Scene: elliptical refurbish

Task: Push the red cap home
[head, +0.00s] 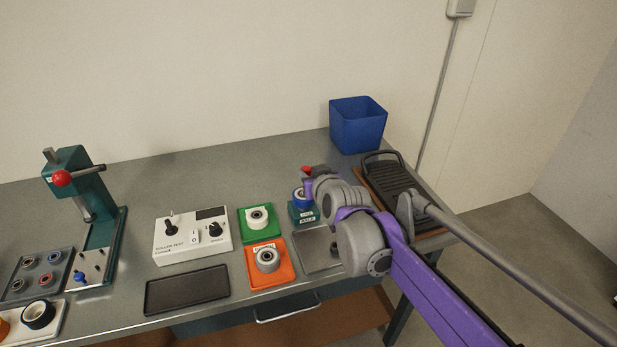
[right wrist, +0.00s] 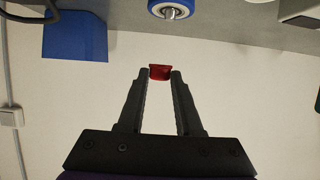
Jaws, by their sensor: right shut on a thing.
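The red cap (head: 306,168) is held between the fingertips of my right gripper (head: 312,171), and the right wrist view shows the cap (right wrist: 160,72) pinched at the tips. The gripper and cap are just behind and above a blue roller (head: 300,195) that sits on a teal stand (head: 302,215). The cap is apart from the roller. In the right wrist view the blue roller (right wrist: 171,9) shows a metal centre at the top edge. My right arm covers part of the area right of the stand. My left gripper is not in view.
A grey tray (head: 312,262) lies in front of the stand. A white test box (head: 190,245), a green press (head: 85,180), a blue bin (head: 358,124) and a black ridged tray (head: 395,185) stand around.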

